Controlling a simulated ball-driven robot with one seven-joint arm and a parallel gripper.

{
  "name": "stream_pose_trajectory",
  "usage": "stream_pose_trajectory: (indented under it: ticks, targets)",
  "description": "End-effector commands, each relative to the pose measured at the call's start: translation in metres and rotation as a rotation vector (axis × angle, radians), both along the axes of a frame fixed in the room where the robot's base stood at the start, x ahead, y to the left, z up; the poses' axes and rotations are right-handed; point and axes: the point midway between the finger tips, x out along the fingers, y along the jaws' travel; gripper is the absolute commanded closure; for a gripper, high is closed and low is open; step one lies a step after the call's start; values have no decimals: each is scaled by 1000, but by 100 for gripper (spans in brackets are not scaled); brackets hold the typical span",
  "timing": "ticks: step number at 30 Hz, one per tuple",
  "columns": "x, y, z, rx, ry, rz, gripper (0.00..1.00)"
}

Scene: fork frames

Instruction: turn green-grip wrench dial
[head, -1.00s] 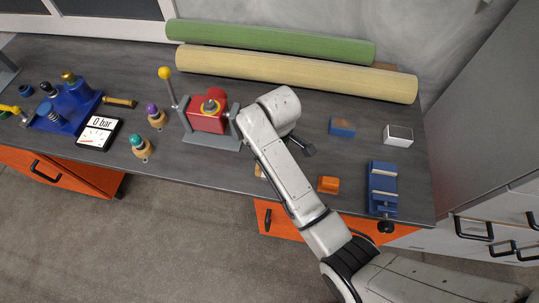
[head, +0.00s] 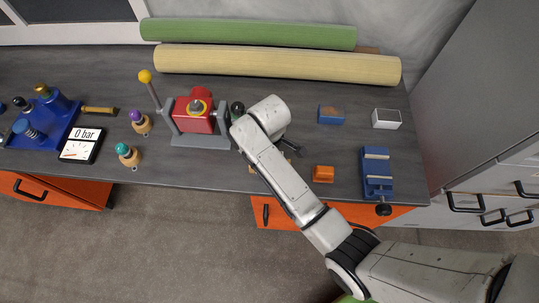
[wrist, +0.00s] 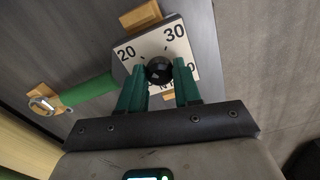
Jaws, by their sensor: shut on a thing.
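In the wrist view, a black round dial knob (wrist: 159,70) sits on a white scale plate (wrist: 184,48) with 20, 30 and partly hidden lettering. My gripper (wrist: 159,75) has its green fingers on either side of this knob, shut on it. The wrench's green grip (wrist: 90,89) runs left from the plate to a metal head (wrist: 45,104). The fingers cover the lower part of the plate. In the head view, my arm hides the dial and most of the wrench.
Wooden supports (wrist: 142,16) stand around the wrench. In the head view, a red valve block (head: 193,112) stands left of my arm. An orange block (head: 322,174), a blue block (head: 331,114) and a blue vise (head: 377,172) are to the right. Rolled mats (head: 275,66) lie behind.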

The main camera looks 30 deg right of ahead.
Motion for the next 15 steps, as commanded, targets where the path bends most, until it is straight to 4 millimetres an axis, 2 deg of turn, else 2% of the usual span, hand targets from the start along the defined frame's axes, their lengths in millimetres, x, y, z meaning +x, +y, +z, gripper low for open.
stream_pose_trajectory:
  ticks: [1,8,15]
  targets:
    - [0,0,0,0,0,0,77]
    - [0,0,0,0,0,0,98]
    - [0,0,0,0,0,-21,98]
